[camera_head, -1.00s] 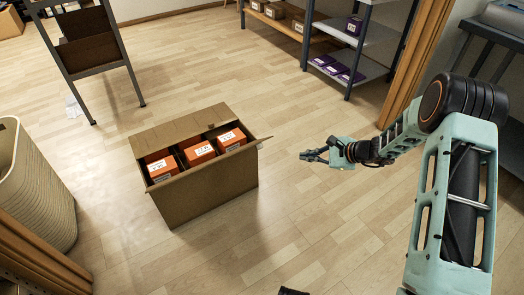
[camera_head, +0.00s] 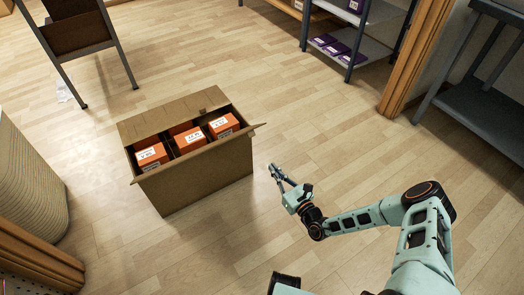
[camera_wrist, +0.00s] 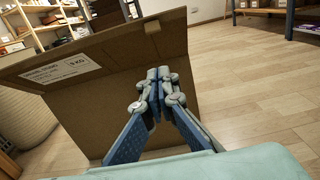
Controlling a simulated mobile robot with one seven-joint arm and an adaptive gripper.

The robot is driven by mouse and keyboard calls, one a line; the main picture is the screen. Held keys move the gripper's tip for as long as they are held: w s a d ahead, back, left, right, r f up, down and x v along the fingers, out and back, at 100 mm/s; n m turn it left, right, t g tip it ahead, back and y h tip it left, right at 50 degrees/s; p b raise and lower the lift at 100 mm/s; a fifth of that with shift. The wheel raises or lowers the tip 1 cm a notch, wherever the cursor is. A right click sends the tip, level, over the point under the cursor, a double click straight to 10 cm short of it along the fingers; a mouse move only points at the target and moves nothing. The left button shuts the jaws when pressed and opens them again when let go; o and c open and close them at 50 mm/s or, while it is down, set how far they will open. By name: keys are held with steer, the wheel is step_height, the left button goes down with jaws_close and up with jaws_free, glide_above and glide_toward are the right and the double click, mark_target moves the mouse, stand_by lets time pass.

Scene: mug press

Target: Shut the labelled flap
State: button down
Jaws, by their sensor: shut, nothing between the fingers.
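An open cardboard box (camera_head: 212,172) stands on the floor, with several orange packages inside, among them a front one (camera_head: 151,156). My gripper (camera_head: 275,170) is shut and empty, to the right of the box in the head view. In the wrist view its fingertips (camera_wrist: 158,76) overlap the flap's lower edge; I cannot tell whether they touch.
Another flap (camera_head: 165,115) stands raised along the box's back side. A pale basket (camera_head: 28,185) is at the left, a dark-framed stand (camera_head: 75,30) behind. A shelf (camera_head: 365,65) with purple packages is at the back right. Floor around the box is clear.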

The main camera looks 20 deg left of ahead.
steer(key=r+b+x, duration=0.3)
steer(key=x, duration=0.9)
steer(key=shift+a, duration=0.2)
steer(key=shift+w+r, duration=0.1)
steer(key=shift+r, duration=0.05)
